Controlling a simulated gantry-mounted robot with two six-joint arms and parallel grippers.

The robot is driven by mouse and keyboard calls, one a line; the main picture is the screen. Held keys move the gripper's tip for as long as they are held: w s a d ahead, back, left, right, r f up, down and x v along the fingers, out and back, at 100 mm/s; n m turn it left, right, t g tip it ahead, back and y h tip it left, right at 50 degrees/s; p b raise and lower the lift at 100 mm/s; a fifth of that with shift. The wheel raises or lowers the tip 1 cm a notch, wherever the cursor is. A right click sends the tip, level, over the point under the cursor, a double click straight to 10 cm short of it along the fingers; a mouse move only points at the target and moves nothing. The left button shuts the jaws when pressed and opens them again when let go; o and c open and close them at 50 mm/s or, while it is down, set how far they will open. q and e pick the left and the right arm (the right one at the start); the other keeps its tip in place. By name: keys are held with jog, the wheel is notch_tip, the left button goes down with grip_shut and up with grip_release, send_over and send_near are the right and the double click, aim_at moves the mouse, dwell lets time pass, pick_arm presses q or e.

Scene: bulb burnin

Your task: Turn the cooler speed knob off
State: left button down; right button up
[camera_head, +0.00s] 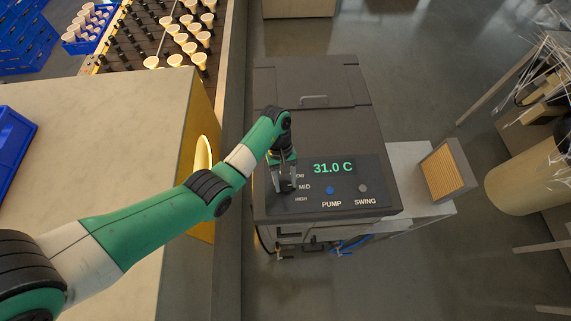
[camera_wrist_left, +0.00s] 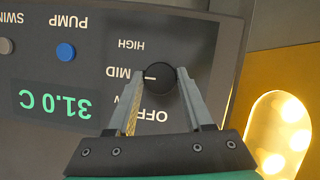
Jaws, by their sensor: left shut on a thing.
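The cooler (camera_head: 310,95) is a dark box with a control panel (camera_head: 340,190) on its top. Its display reads 31.0 C. The black round speed knob (camera_wrist_left: 161,81) shows in the wrist view, its white mark pointing at MID. Labels OFF, MID and HIGH are readable around it; the one between OFF and MID is partly hidden by a finger. My left gripper (camera_head: 283,188) is over the panel's left part, its fingers on both sides of the knob, shut on it. In the head view the gripper mostly hides the knob. My right gripper is not in view.
A blue PUMP button (camera_wrist_left: 66,52) and a grey SWING button (camera_head: 363,188) sit beside the knob. A pale counter (camera_head: 110,130) lies under my left arm. A rack of bulbs (camera_head: 150,40) stands at the back left, and a tan louvred pad (camera_head: 447,170) is right of the cooler.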

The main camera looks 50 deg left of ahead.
pick_arm(q)
jog(key=shift+r+n+t+p, duration=0.3)
jog(key=shift+n+p, duration=0.4)
jog(key=shift+p, duration=0.2)
jog(key=n+t+p, duration=0.1)
jog(key=n+p, duration=0.1)
jog(key=n+t+p, duration=0.1)
jog(key=n+p, duration=0.2)
jog(key=shift+s, duration=0.2)
jog(key=n+t+p, duration=0.1)
jog(key=n, duration=0.1)
jog(key=shift+f+n+p, duration=0.15)
jog(key=shift+n+p, duration=0.2)
jog(key=shift+n, duration=0.05)
jog(key=n+t, duration=0.1)
jog(key=n, duration=0.1)
jog(key=shift+s+f+n, duration=0.1)
jog(key=shift+n, duration=0.2)
jog(key=shift+d+n+t+y, duration=0.1)
jog(key=shift+n+t+y, duration=0.3)
jog(key=shift+n, duration=0.7)
jog(key=shift+n+t+y, duration=0.2)
jog(key=shift+n+y, duration=0.3)
jog(key=shift+n, duration=0.6)
